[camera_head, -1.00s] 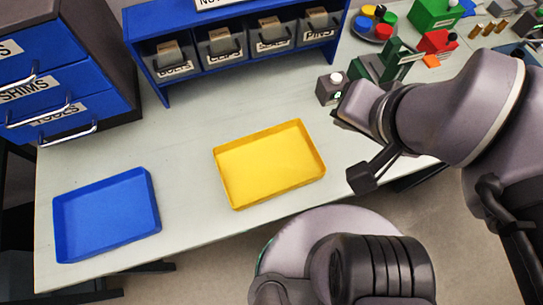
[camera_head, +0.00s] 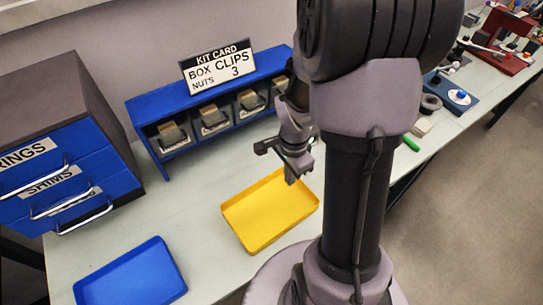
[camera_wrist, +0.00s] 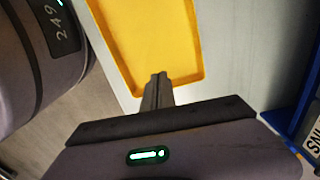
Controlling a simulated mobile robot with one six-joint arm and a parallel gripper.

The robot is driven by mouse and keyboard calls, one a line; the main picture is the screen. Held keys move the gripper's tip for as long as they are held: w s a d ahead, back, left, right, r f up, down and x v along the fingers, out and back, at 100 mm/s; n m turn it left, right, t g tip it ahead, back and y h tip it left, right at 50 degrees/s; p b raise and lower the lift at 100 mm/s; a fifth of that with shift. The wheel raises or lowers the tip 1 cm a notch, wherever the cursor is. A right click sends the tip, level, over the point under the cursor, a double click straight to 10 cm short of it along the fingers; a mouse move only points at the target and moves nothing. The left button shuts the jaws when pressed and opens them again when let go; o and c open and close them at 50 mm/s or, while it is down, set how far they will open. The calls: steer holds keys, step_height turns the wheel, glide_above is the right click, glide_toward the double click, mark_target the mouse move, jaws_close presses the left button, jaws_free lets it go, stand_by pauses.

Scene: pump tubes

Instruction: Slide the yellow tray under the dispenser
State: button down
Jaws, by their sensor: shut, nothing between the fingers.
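The empty yellow tray (camera_head: 270,212) lies on the pale workbench, and its near part also fills the top of the wrist view (camera_wrist: 150,45). My gripper (camera_head: 291,180) points down at the tray's upper right side in the head view. In the wrist view my gripper (camera_wrist: 158,76) has its fingers shut together and empty, with the tips overlapping the tray's edge and floor. I cannot tell whether they touch it. No dispenser can be clearly made out; my arm hides part of the bench.
A blue tray (camera_head: 130,274) lies at the lower left. A blue shelf (camera_head: 160,107) with labelled bins and a kit card (camera_head: 217,66) stands behind. A blue drawer cabinet (camera_head: 60,185) is at the left. A green item (camera_head: 411,144) and a blue device (camera_head: 452,95) are at the right.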

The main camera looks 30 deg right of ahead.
mark_target(288, 199)
step_height(288, 199, down, 8)
steer(key=b, duration=0.2)
steer(key=shift+f+b, duration=0.1)
steer(key=shift+b, duration=0.3)
steer(key=d, duration=0.3)
steer(key=shift+d+f, duration=0.1)
steer(key=shift+d, duration=0.45)
